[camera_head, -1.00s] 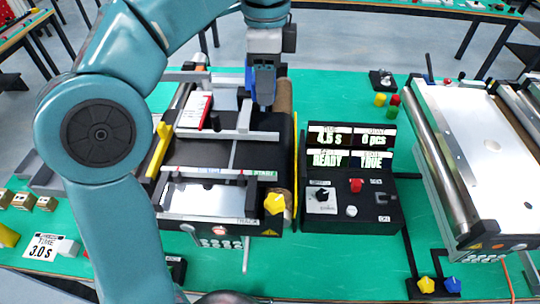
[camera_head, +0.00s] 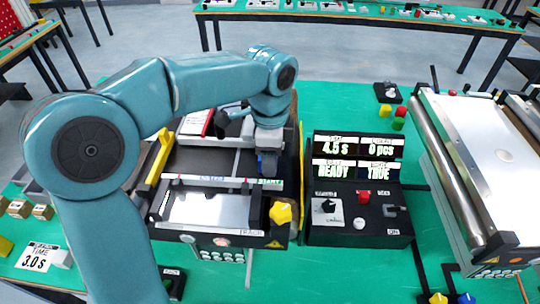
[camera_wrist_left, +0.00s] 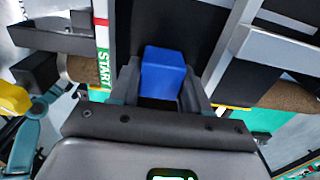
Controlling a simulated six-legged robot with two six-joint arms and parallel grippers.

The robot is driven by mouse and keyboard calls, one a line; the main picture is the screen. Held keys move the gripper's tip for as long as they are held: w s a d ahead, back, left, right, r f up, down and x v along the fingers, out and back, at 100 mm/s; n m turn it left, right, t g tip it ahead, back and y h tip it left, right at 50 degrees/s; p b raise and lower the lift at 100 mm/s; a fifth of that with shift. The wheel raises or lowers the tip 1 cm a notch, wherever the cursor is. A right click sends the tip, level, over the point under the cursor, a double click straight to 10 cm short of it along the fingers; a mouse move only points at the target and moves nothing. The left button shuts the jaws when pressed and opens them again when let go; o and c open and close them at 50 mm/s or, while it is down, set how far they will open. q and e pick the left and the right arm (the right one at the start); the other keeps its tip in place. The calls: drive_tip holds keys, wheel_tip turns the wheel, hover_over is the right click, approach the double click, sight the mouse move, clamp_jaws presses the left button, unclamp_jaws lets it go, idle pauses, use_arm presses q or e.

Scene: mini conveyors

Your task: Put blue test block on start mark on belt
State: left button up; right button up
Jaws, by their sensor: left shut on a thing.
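The blue test block (camera_wrist_left: 163,72) is held between the two fingers of my left gripper (camera_wrist_left: 160,85) in the left wrist view. My left gripper (camera_head: 268,172) points down over the right part of the black belt (camera_head: 207,162) in the head view, close to the strip with the START label (camera_head: 270,184). In the wrist view the START strip (camera_wrist_left: 102,62) lies to the left of the block, apart from it in the picture. I cannot tell whether the block touches the belt. My right gripper is not in view.
A control box (camera_head: 357,210) with lit displays stands right of the belt. A second conveyor (camera_head: 480,150) stands at the right.

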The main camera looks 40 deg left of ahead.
use_arm(q)
drive_tip(key=shift+f, duration=0.2)
drive_tip(key=o, duration=1.2)
drive_tip(key=shift+c, duration=0.2)
drive_tip(key=shift+r, duration=0.2)
wheel_tip(320, 180, up, 12)
drive_tip(key=p, duration=0.1)
